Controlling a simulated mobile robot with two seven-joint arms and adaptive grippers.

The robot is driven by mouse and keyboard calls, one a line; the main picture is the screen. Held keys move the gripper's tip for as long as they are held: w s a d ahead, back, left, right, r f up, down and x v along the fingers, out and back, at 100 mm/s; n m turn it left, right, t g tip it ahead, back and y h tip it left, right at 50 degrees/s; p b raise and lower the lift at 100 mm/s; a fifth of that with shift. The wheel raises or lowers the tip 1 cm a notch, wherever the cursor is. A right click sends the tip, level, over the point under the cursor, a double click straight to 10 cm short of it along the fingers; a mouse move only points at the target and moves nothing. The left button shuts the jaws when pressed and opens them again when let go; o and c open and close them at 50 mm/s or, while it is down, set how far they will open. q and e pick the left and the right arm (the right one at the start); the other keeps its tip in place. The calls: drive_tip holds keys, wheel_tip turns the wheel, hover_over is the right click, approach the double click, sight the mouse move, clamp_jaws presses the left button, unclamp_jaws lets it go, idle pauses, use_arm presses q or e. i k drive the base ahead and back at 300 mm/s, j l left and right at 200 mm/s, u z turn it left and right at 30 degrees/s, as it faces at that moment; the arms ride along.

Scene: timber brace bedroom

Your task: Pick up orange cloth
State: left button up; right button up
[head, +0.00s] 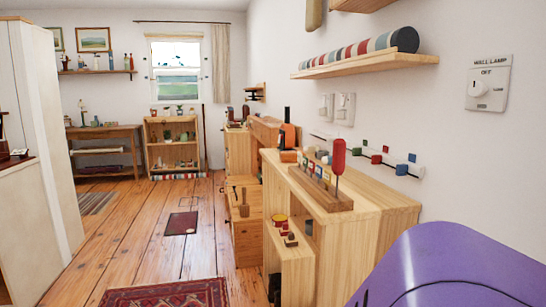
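I cannot make out an orange cloth for certain. A small orange item (289,156) lies near the far end of the nearest wooden cabinet (375,205), with another orange patch (291,135) just above and behind it. Both are too small to tell whether they are cloth. Neither of my grippers shows in the head view.
The cabinet carries a wooden block (318,190) with a red-topped upright piece (339,158). A wall shelf (365,66) holds a striped roll (358,48). A red patterned rug (170,294) lies on the open plank floor (150,245). A white cabinet (45,145) stands left.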

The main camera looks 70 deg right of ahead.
sight(285, 156)
drive_tip(key=z, duration=2.25)
drive_tip(key=u, duration=3.2)
drive_tip(key=z, duration=3.2)
